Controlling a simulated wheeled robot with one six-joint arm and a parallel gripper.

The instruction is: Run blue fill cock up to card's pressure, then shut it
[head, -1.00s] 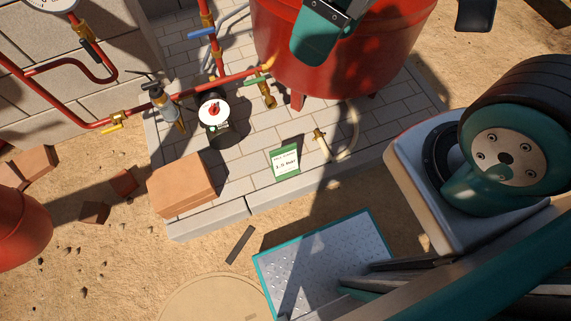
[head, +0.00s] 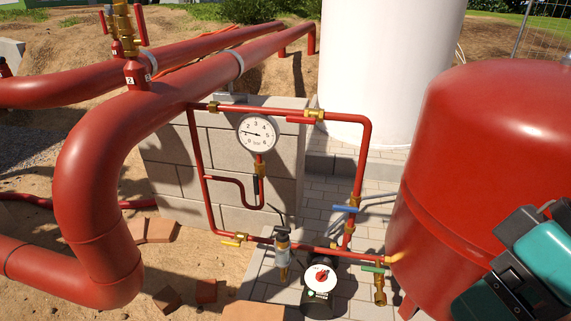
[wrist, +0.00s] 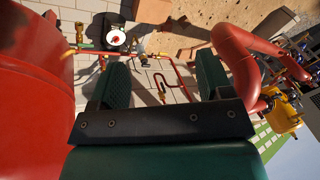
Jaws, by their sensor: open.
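The blue fill cock (head: 345,209) sits on the upright red pipe, left of the red tank. Its blue lever lies across that pipe. The round white gauge (head: 257,133) hangs before the block wall; its dark needle points left, but I cannot read it exactly. The card is out of the head view now. My gripper (head: 522,285) is at the lower right, in front of the tank and well apart from the cock. In the wrist view my gripper (wrist: 162,82) has its two dark green fingers spread with nothing between them.
The red tank (head: 490,150) fills the right side. Other cocks have a yellow lever (head: 232,242), a green lever (head: 372,269) and a red lever (head: 302,119). A black pump (head: 318,290) stands low among the pipes. A thick red pipe (head: 90,200) fills the left.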

